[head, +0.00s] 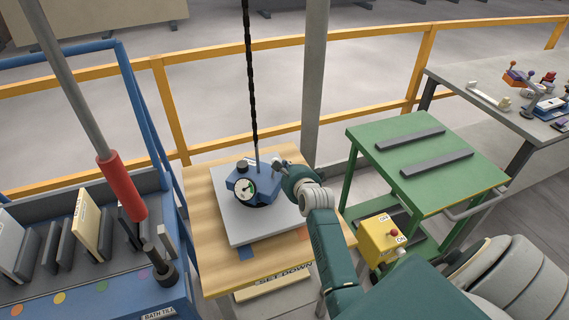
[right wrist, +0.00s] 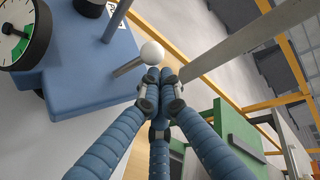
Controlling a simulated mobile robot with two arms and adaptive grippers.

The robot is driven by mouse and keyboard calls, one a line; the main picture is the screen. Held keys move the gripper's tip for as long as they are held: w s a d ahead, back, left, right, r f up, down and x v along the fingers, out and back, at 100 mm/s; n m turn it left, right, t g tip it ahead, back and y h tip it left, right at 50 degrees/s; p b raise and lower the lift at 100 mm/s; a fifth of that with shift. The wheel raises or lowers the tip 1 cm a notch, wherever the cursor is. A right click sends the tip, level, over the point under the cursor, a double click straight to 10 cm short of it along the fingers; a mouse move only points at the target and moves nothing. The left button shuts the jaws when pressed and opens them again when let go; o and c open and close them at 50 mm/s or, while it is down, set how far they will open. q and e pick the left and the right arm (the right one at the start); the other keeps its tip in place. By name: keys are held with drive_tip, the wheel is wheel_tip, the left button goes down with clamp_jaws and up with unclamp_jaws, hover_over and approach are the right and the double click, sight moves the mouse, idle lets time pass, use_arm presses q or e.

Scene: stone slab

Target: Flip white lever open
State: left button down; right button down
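A blue lifting device (head: 262,196) with a round dial gauge (head: 244,189) sits on a grey stone slab (head: 228,217). In the right wrist view, a short metal lever with a white ball knob (right wrist: 152,53) sticks out from the blue housing (right wrist: 95,75). My right gripper (head: 279,167) is at the right side of the device. In the right wrist view its fingertips (right wrist: 161,77) are together, just below the white knob, with nothing visible between them. I cannot tell whether they touch the knob. My left gripper is out of view.
The slab lies on a wooden table (head: 200,240). A dark chain (head: 250,80) hangs down to the device. A green cart (head: 440,190) stands at the right, a blue rack (head: 90,285) at the left. A grey post (head: 314,85) and yellow railing (head: 215,53) stand behind.

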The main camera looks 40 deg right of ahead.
drive_tip(key=shift+a, duration=0.25)
idle(0.3)
drive_tip(key=shift+a+r+b, duration=0.1)
drive_tip(key=shift+b, duration=0.35)
